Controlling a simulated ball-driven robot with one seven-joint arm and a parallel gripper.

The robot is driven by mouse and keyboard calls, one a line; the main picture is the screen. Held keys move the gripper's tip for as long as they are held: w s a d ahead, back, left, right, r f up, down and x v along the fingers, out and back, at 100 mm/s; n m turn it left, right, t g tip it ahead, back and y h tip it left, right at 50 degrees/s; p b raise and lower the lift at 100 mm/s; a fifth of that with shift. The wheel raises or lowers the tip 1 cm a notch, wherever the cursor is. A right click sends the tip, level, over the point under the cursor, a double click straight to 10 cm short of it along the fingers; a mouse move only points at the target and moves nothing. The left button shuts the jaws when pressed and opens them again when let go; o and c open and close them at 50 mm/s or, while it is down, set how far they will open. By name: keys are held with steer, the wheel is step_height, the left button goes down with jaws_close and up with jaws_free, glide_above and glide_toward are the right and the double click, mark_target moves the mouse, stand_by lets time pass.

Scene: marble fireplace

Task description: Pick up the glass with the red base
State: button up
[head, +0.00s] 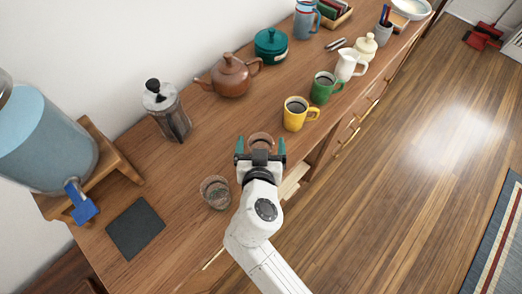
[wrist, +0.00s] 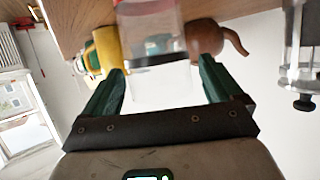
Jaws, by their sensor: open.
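A clear glass with a reddish base (wrist: 150,22) is straight ahead of my gripper (wrist: 161,70) in the wrist view, which is upside down. Its clear part extends toward the space between the green fingertips. In the head view this glass (head: 261,138) stands near the counter's front edge, partly hidden by my gripper (head: 260,148). My gripper is open, with its fingers on either side of the glass in the picture; I cannot tell whether they touch it. A second glass (head: 215,192) stands to the left and nearer.
A yellow mug (head: 296,114) and green mug (head: 322,88) stand beyond the glass. A dark square mat (head: 135,229) lies at left.

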steer(key=shift+x, duration=1.15)
steer(key=shift+c, duration=0.3)
steer(key=c, duration=1.1)
steer(key=shift+r, duration=0.1)
steer(key=shift+c, duration=0.2)
steer(key=shift+r, duration=0.5)
steer(key=s+d+r+b, duration=0.2)
steer(key=s+r, duration=1)
steer(key=s, duration=0.1)
steer(key=shift+s+d, duration=0.4)
